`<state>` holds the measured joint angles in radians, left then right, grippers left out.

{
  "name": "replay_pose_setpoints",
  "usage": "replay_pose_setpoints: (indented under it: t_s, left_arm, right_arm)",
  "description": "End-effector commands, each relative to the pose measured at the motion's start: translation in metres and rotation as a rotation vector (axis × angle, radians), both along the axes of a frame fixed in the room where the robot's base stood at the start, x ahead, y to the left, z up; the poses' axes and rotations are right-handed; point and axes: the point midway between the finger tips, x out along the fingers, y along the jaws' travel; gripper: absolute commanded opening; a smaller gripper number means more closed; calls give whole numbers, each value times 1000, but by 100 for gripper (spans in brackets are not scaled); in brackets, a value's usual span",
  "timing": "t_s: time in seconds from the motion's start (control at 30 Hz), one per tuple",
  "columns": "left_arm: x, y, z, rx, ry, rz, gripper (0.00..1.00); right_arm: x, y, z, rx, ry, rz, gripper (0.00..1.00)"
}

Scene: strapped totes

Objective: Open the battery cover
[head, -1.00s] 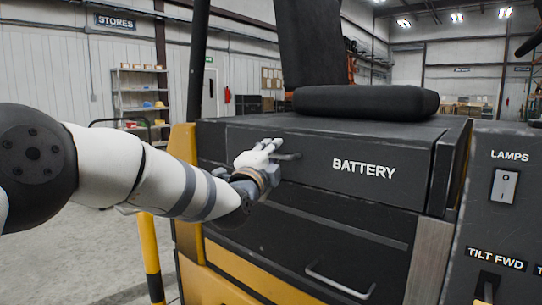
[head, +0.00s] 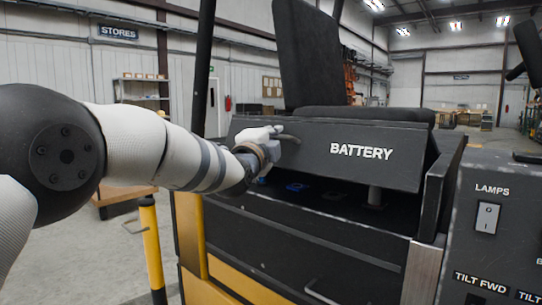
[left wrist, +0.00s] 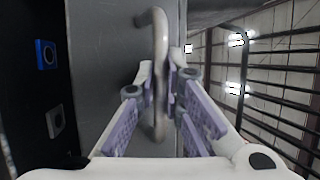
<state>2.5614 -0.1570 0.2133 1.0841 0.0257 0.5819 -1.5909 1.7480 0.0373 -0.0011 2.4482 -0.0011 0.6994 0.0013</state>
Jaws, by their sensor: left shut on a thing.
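The battery cover (head: 362,152) is a dark grey panel lettered BATTERY on the forklift. It is tilted up, and a dark gap shows beneath its lower edge. Its curved metal handle (left wrist: 160,75) runs upright through the left wrist view. My left gripper (head: 268,137) is at the left part of the cover. It is shut on the handle, with its lilac-padded fingers on either side in the left wrist view (left wrist: 165,95). Inside the compartment, a blue-ringed fitting (left wrist: 46,54) and a grey one (left wrist: 55,120) show. My right gripper is not in view.
The seat (head: 365,114) and its tall backrest (head: 312,55) stand behind the cover. A side panel with a LAMPS switch (head: 488,217) is at the right. A lower handle (head: 322,290) sits on the front. A yellow post (head: 151,250) stands at the left.

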Motion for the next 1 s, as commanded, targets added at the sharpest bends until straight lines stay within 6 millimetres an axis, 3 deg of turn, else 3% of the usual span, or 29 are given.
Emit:
replay_pose_setpoints:
  t_s: [0.03,0.1,0.4,0.67,1.0]
  left_arm:
    - [0,-2,15,0,-8,0,0]
    - [3,-3,26,0,-5,0,0]
    - [16,-11,62,-3,5,-1,0]
    - [20,-14,78,-1,4,-1,0]
    - [21,-14,80,-1,5,-1,0]
  right_arm:
    - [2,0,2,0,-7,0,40]
    - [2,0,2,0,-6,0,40]
    - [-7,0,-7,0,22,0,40]
    - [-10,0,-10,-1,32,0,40]
    - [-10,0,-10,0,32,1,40]
